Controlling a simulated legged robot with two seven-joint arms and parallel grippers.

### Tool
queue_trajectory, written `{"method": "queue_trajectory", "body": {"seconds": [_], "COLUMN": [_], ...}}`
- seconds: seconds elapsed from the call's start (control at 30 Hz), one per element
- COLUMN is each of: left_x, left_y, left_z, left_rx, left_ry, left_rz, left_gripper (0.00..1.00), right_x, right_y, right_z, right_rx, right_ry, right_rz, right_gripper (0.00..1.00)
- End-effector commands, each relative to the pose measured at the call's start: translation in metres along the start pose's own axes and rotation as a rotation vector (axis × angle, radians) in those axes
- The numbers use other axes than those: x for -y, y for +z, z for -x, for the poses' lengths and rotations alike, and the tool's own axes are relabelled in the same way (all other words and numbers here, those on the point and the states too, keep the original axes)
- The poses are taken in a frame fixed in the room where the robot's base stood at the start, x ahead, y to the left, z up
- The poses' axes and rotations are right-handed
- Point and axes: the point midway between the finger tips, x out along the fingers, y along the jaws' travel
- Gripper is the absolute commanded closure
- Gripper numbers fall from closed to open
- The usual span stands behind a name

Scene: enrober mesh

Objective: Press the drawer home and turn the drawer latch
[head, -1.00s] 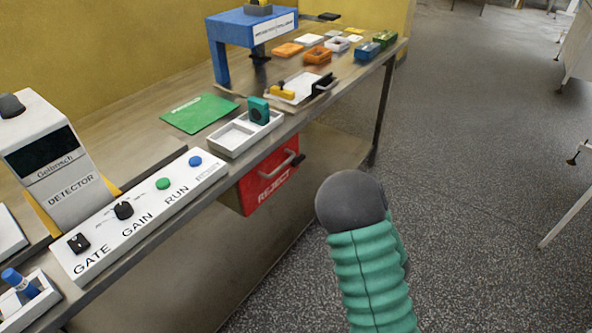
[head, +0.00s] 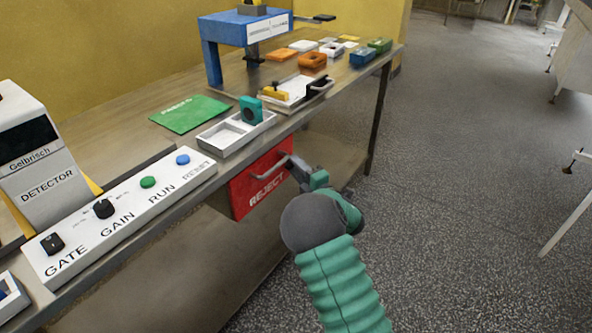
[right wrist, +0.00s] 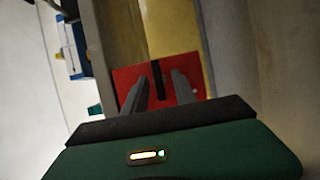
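My right gripper (head: 297,167) is at the drawer's right end, hiding the dark latch area there. In the right wrist view the two fingers (right wrist: 160,92) stand apart with an empty-looking gap, pointing at the red front (right wrist: 128,76). A dark bar (right wrist: 157,78) shows beyond the gap; I cannot tell whether it is latch or handle, or whether anything touches. My left gripper is out of view.
Above the drawer, the bench holds a white tray (head: 213,141) with a teal block (head: 250,110), a green sheet (head: 190,112), and the detector's button panel (head: 127,220). A blue stand (head: 212,62) is farther back. The floor (head: 455,190) to the right is open.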

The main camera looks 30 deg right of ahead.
Motion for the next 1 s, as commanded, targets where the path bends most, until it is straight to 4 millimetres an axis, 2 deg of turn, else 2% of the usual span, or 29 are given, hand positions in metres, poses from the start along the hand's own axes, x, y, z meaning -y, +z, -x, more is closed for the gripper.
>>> {"method": "queue_trajectory", "body": {"seconds": [0.1, 0.33, 0.5, 0.6, 1.0], "left_x": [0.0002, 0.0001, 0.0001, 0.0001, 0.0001], "left_y": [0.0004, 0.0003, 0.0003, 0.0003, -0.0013], "left_z": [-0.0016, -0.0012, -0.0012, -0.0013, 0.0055], "left_rx": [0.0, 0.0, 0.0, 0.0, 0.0], "left_ry": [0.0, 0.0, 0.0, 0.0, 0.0], "left_rz": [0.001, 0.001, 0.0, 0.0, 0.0], "left_gripper": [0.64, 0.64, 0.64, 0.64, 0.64], "right_x": [0.0004, 0.0005, 0.0009, 0.0015, 0.0009], "right_y": [0.0011, 0.0023, 0.0023, 0.002, -0.0001], "right_z": [-0.0065, -0.0067, -0.0065, -0.0064, -0.0067], "right_rx": [0.001, 0.002, 0.002, 0.002, -0.004], "right_ry": [0.001, 0.0, -0.001, -0.002, -0.017], "right_rz": [-0.002, -0.003, -0.003, -0.003, -0.031], "right_gripper": [0.67, 0.69, 0.91, 1.0, 1.0]}}
